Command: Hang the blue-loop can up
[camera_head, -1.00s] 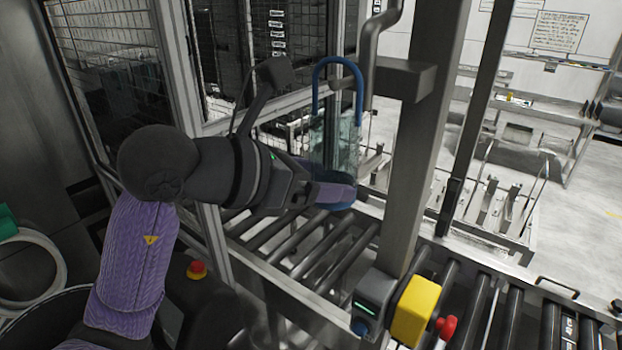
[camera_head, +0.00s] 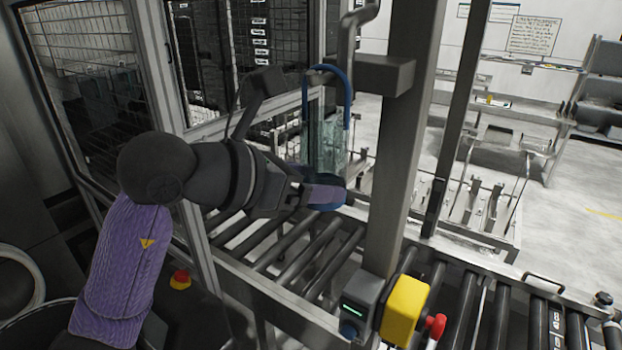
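The can (camera_head: 326,143) has a clear, greenish body, a blue base and a tall blue loop (camera_head: 348,98). It stands upright above the roller conveyor. My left gripper (camera_head: 326,194) reaches in from the left and is shut on the can low down, near its base; the fingers partly hide it. A grey bent hook (camera_head: 350,30) is on the bracket of the steel post. Its lower part overlaps the top of the loop, and a grey end shows inside the loop's outline. I cannot tell whether the loop rests on it. My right gripper is not in view.
The steel post (camera_head: 397,150) stands close right of the can. Rollers (camera_head: 300,250) run below. A yellow box (camera_head: 404,310) and a red knob (camera_head: 435,325) are at the post's foot. A mesh-panelled frame (camera_head: 165,100) stands at left.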

